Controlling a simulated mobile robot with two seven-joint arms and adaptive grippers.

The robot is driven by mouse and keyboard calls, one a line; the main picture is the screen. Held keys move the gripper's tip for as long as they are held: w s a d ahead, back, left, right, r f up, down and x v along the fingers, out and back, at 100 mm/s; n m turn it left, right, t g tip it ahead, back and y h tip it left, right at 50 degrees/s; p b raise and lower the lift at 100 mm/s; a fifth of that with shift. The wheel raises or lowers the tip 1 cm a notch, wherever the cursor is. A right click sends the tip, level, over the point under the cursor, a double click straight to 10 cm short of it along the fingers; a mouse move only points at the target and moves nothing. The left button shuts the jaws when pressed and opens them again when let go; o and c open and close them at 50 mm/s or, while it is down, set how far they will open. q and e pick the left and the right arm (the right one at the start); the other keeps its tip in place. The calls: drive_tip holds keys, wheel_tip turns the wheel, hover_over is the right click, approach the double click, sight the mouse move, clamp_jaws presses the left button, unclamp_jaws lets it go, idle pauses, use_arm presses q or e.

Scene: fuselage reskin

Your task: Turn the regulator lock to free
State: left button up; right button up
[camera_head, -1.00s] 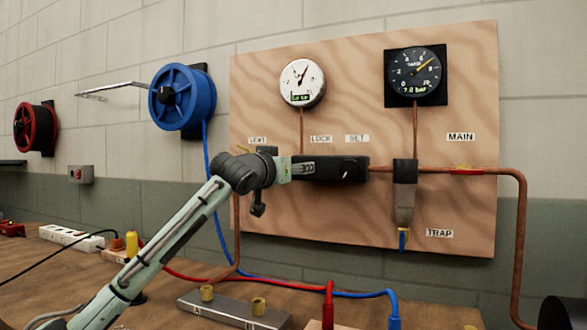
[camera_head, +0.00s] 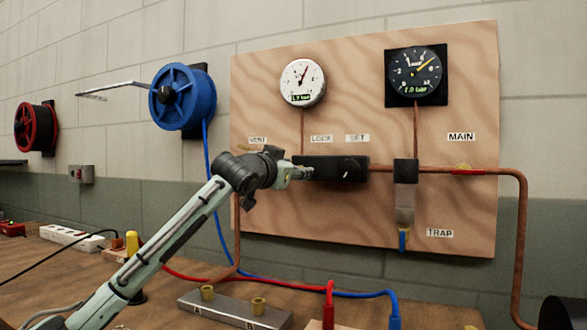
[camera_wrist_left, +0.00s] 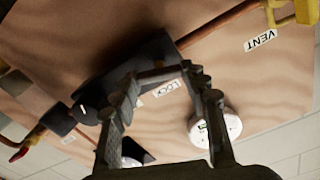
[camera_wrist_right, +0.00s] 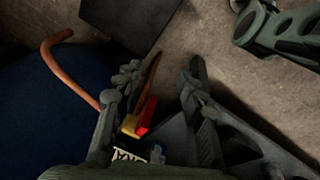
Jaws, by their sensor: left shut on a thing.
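The regulator is a dark horizontal block (camera_head: 338,168) on the copper pipe of the wooden panel, below the LOCK label (camera_head: 321,139) and SET label (camera_head: 357,138). My left gripper (camera_head: 303,172) reaches its left end from the left. In the left wrist view, the fingers (camera_wrist_left: 162,84) are shut on a small dark part at the block's near end, which I take as the regulator lock; the fingers largely hide it. The block (camera_wrist_left: 145,62) also shows there. My right gripper (camera_wrist_right: 155,85) is open in the right wrist view, apart from the panel.
A white gauge (camera_head: 302,83) and a black gauge (camera_head: 416,74) sit above the pipe. A trap (camera_head: 404,205) hangs right of the regulator. Hose reels hang at left. Red and blue hoses and a metal manifold (camera_head: 232,311) are on the bench below.

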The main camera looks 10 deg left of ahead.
use_arm(q)
drive_tip(key=m, duration=0.7)
drive_tip(key=shift+r, duration=0.1)
drive_tip(key=m, duration=0.6)
drive_tip(key=shift+d+m, duration=0.1)
drive_tip(key=shift+m, duration=0.3)
drive_tip(key=o, duration=1.2)
drive_tip(key=shift+f, duration=0.2)
drive_tip(key=shift+c, duration=0.2)
drive_tip(key=s+a, duration=0.2)
drive_tip(key=s, duration=0.9)
drive_tip(key=shift+s, duration=0.4)
drive_tip(key=shift+a, duration=0.1)
drive_tip(key=w+d, duration=0.2)
drive_tip(key=w, duration=0.9)
drive_tip(key=shift+w+d, duration=0.15)
drive_tip(key=shift+w, duration=0.25)
